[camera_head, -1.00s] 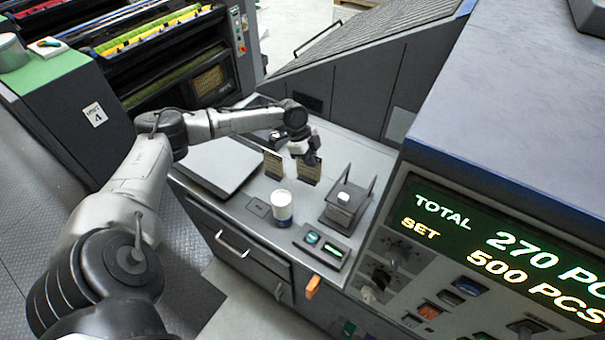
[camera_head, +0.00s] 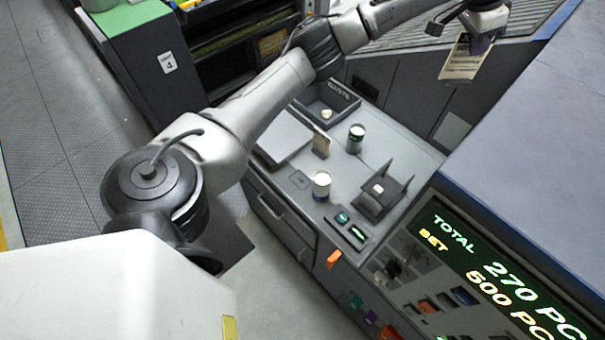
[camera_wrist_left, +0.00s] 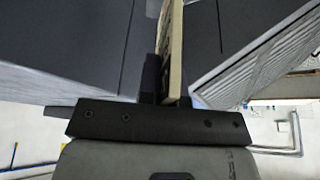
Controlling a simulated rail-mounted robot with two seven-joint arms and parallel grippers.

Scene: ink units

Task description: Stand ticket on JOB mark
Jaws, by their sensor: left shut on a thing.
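My left gripper (camera_head: 480,44) is shut on a tan ticket (camera_head: 460,62) and holds it tilted, high above the far right of the counter. In the left wrist view the ticket (camera_wrist_left: 174,45) shows nearly edge-on between the dark fingers (camera_wrist_left: 169,78), with printing on one face. My right gripper is out of view.
A white-topped can (camera_head: 322,187) stands beside the square, and another can (camera_head: 356,139) farther back. A dark stand (camera_head: 383,193) is to the right, a WASTE tray (camera_head: 329,101) behind. A flat grey plate (camera_head: 284,138) lies left. The display console (camera_head: 500,265) bounds the right.

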